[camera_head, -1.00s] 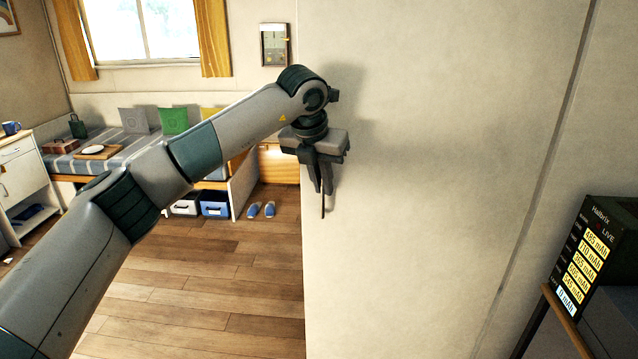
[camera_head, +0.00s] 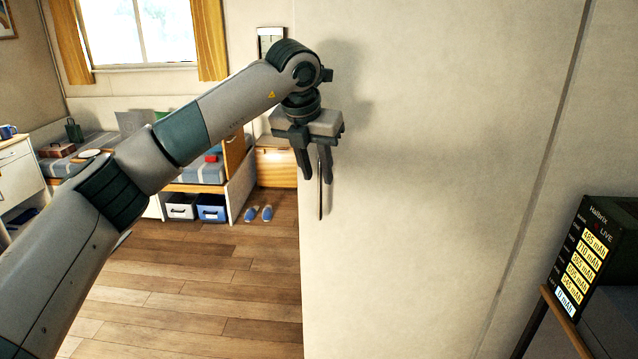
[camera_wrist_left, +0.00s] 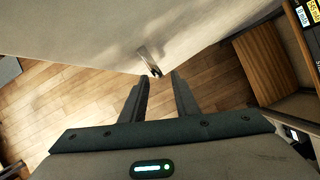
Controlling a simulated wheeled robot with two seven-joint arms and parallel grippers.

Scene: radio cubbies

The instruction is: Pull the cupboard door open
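A tall pale panel (camera_head: 420,200), which looks like the cupboard door, fills the middle of the head view. A thin upright handle (camera_head: 321,200) sits near its left edge. The handle also shows in the left wrist view (camera_wrist_left: 150,62), standing off the pale face. My left gripper (camera_head: 318,181) is at the handle's height, pointing down in the head view. Its fingers are spread and empty. In the left wrist view the handle lies just beyond the open fingertips (camera_wrist_left: 159,76), slightly left of the gap's middle. I cannot tell whether the door is ajar. My right gripper is not in view.
A black display with yellow readings (camera_head: 577,262) stands at the right. Clear wooden floor (camera_head: 215,275) lies left of the panel. Further back are a bed with bins (camera_head: 211,208) beneath, blue slippers (camera_head: 259,213) and a white cabinet (camera_head: 20,175) at far left.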

